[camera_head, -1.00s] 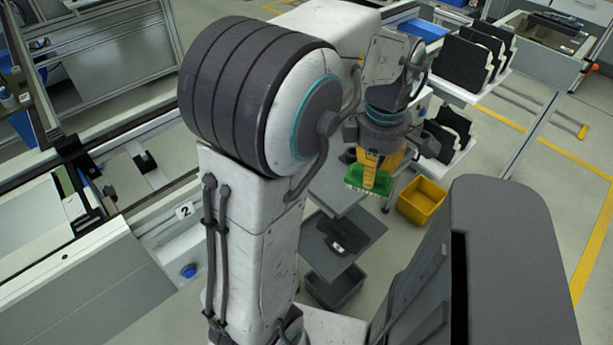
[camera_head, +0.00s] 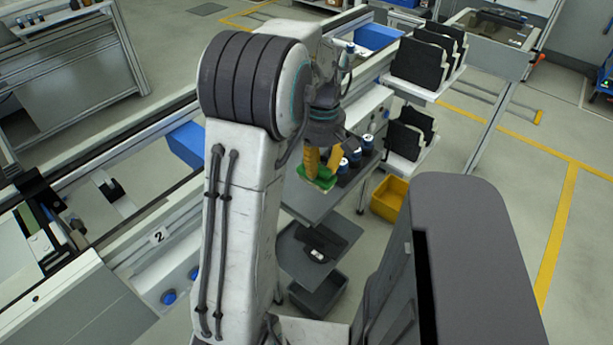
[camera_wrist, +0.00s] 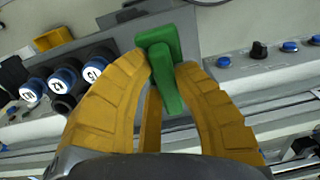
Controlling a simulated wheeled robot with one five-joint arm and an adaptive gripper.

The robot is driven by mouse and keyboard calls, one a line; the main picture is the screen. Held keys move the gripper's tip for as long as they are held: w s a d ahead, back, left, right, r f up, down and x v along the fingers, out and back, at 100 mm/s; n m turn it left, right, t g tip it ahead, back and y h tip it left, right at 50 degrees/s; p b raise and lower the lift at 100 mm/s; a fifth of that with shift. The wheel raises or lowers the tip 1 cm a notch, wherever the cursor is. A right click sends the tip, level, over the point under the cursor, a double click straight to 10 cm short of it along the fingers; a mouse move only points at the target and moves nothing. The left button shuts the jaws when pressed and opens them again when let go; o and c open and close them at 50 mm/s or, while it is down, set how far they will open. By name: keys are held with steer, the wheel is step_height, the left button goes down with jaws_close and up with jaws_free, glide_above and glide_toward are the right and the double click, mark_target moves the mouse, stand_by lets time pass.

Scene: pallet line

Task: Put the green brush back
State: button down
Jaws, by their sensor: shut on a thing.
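The green brush (camera_head: 318,180) is in my gripper (camera_head: 324,164), over the upper grey shelf of a small stand (camera_head: 318,207). In the wrist view the brush (camera_wrist: 160,45) shows as a green block with a green handle. The handle is between the two yellow fingers of my gripper (camera_wrist: 168,80), which are shut on it. I cannot tell whether the brush touches the shelf. Several blue-topped cylinders (camera_head: 355,158) stand in dark holders just right of the brush.
A lower grey shelf (camera_head: 316,257) holds a dark item. A yellow bin (camera_head: 390,197) stands right of the stand. Racks of black panels (camera_head: 425,60) are at the back right. A conveyor with a panel marked 2 (camera_head: 158,237) runs on the left. Open floor lies at right.

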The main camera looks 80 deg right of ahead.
mark_target(307, 177)
steer(key=w, duration=0.1)
steer(key=w+d+f+p, duration=0.1)
steer(key=w+f, duration=0.1)
steer(key=shift+d, duration=0.35)
step_height(307, 177, down, 3)
steer(key=p, duration=0.2)
steer(key=shift+r+p, duration=0.1)
steer(key=shift+p, duration=0.25)
steer(key=shift+f, duration=0.65)
steer(key=shift+f, duration=0.15)
steer(key=c, duration=1.1)
jaws_free()
